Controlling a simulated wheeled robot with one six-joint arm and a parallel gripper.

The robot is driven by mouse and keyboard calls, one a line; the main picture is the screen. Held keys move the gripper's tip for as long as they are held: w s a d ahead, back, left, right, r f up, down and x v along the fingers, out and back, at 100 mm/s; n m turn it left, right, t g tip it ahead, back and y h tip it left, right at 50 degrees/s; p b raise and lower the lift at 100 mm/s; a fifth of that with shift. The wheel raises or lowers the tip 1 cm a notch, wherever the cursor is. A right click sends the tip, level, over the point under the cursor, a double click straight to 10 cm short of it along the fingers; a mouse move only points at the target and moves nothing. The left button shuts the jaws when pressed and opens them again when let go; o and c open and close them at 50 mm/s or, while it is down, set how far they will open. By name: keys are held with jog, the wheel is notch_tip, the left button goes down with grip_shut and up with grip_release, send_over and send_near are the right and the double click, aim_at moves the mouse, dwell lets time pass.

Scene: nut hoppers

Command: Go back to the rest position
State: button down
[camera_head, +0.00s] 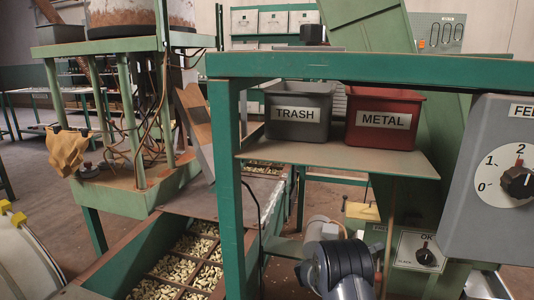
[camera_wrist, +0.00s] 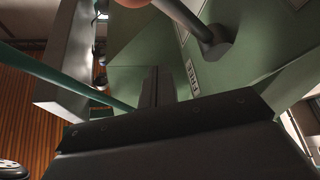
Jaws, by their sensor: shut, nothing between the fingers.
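My gripper (camera_wrist: 156,86) shows in the wrist view as two thin dark fingers pressed together above a wide dark body. Nothing is between them. Green painted panels of a machine lie beyond the fingertips, with a small white label (camera_wrist: 192,76) just to their right. I cannot tell the exact distance to the panels. In the head view, a grey and black part of my arm shows at the bottom, right of the middle. I cannot make out the fingers there.
A grey TRASH bin (camera_head: 298,112) and a red METAL bin (camera_head: 383,118) stand on a shelf under a green frame. A grey dial box (camera_head: 480,160) is at right. A divided tray of nuts (camera_head: 175,272) is at lower left. A rod with a knob (camera_wrist: 215,41) crosses the wrist view's top.

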jog(key=r, duration=0.1)
jog(key=w+r+p, duration=0.1)
jog(key=w+a+r+p, duration=0.1)
jog(key=shift+r, duration=0.2)
jog(key=b+v, duration=0.5)
jog(key=v, duration=0.4)
jog(key=shift+f, duration=0.3)
jog(key=shift+a+b, duration=0.15)
jog(key=shift+b, duration=0.3)
jog(key=shift+r, duration=0.25)
